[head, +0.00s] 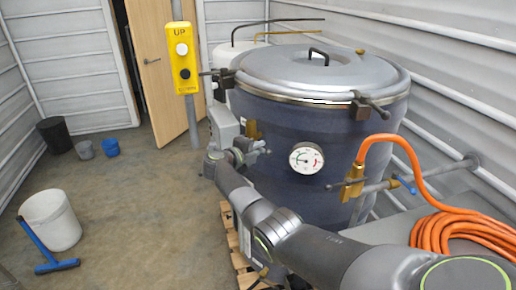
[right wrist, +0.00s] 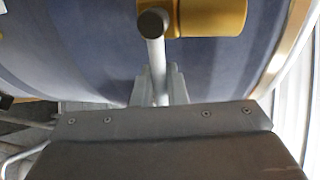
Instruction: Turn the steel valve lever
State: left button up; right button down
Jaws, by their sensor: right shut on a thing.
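The steel valve lever (right wrist: 156,56) hangs down from a brass valve (right wrist: 205,16) in the right wrist view. My right gripper (right wrist: 160,84) is shut on the lower part of the lever, with a finger on each side. In the head view, my right gripper (head: 258,149) is at the left side of the dark blue hopper (head: 285,129), just below a brass fitting (head: 252,130). The lever itself is too small to make out there. My left gripper is not in view.
A round gauge (head: 306,158) is right of my gripper. A second brass valve (head: 353,182) joins an orange hose (head: 455,228). A yellow button box (head: 182,58) hangs on a pole. A white bucket (head: 50,221) and blue squeegee (head: 45,250) are on open floor at left.

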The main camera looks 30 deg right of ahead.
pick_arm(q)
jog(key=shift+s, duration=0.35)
pick_arm(e)
jog(key=shift+r, duration=0.1)
jog(key=c, duration=1.5)
grip_release()
jog(key=shift+c, duration=0.2)
